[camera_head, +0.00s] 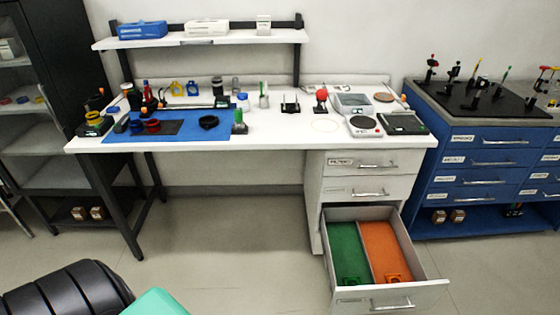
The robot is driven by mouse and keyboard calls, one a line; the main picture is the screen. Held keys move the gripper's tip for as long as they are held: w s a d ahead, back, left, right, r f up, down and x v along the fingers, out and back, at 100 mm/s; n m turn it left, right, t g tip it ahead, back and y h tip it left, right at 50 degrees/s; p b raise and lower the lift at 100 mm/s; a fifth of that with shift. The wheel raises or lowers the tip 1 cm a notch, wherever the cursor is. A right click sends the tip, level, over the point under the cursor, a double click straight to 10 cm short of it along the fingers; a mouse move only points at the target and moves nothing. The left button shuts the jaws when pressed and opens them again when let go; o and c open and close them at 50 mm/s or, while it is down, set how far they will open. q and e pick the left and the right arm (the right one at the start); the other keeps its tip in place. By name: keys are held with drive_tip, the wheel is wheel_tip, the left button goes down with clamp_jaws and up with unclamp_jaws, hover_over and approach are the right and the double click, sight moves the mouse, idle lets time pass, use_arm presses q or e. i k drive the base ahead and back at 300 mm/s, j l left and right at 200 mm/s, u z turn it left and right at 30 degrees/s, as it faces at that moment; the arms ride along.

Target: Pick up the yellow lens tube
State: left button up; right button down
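A small yellow ring-shaped piece (93,115) sits on a dark green and black block at the left end of the white workbench (270,138). It may be the yellow lens tube, but it is too small to tell for certain. Another yellow piece (176,88) stands upright at the back of the bench, beside a blue one. A red ring-shaped piece (152,126) and a black ring (208,122) lie on the blue mat (190,134).
An open drawer (436,284) with green and orange compartments juts out below the bench. A blue cabinet (470,200) stands at right, a dark shelf unit (60,100) at left. A black ribbed object (70,290) is at the lower left. The middle floor is clear.

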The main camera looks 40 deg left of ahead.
sight(96, 119)
drive_tip(key=u, duration=2.35)
drive_tip(key=i+j+z, duration=0.15)
drive_tip(key=i, duration=0.75)
